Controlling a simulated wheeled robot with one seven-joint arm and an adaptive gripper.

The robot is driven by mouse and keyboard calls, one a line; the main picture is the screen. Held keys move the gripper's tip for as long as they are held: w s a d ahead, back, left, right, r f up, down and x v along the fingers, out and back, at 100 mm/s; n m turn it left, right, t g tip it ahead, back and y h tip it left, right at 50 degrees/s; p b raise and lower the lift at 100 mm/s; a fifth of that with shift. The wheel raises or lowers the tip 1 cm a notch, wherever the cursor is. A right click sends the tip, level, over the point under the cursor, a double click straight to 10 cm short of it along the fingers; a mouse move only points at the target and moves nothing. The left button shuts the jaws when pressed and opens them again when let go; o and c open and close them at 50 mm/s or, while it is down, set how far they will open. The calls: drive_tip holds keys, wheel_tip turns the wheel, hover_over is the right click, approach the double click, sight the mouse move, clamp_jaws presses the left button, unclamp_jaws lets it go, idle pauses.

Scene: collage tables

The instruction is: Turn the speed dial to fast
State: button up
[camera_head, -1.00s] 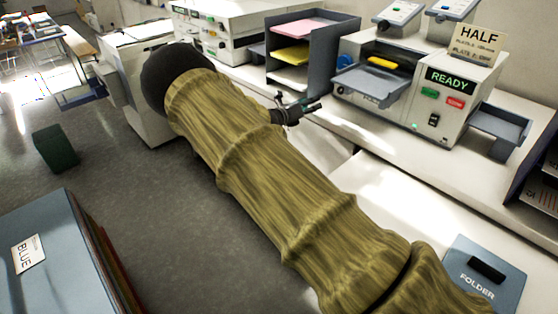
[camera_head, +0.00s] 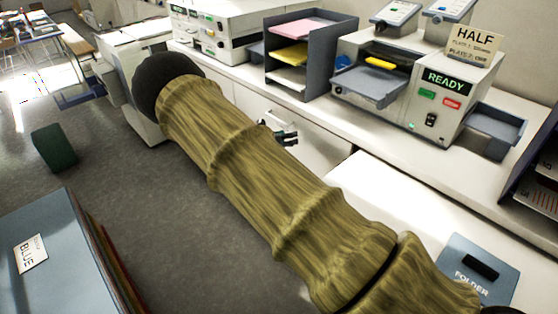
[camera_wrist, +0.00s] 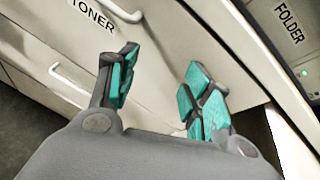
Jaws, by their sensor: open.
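No speed dial can be made out for certain in either view. A machine (camera_head: 392,108) with a READY screen (camera_head: 447,80), a green and a red button and a black switch stands on the counter. A second machine (camera_head: 222,38) with small controls stands farther back, too small to read. My gripper (camera_head: 284,136) is beyond my arm, in front of the cabinet below the counter edge. In the wrist view my gripper (camera_wrist: 160,90) is open and empty, its teal-padded fingers apart before pale drawer fronts, one marked TONER (camera_wrist: 90,15).
A grey shelf tray (camera_head: 310,55) with pink and yellow paper stands between the machines. A HALF card (camera_head: 474,42) sits on the READY machine. A FOLDER panel (camera_head: 480,272) is at lower right. A drawer handle (camera_wrist: 70,78) is near the fingers. A blue-labelled box (camera_head: 70,250) is at lower left.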

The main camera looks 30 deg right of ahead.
drive_tip(key=s+a+f+y, duration=0.1)
drive_tip(key=s+a+f, duration=0.1)
drive_tip(key=f, duration=0.1)
drive_tip(key=s+a+f+m+g+y, duration=0.1)
drive_tip(key=f, duration=0.3)
drive_tip(key=shift+s+a, duration=0.35)
drive_tip(key=shift+s, duration=0.05)
drive_tip(key=shift+f, duration=0.2)
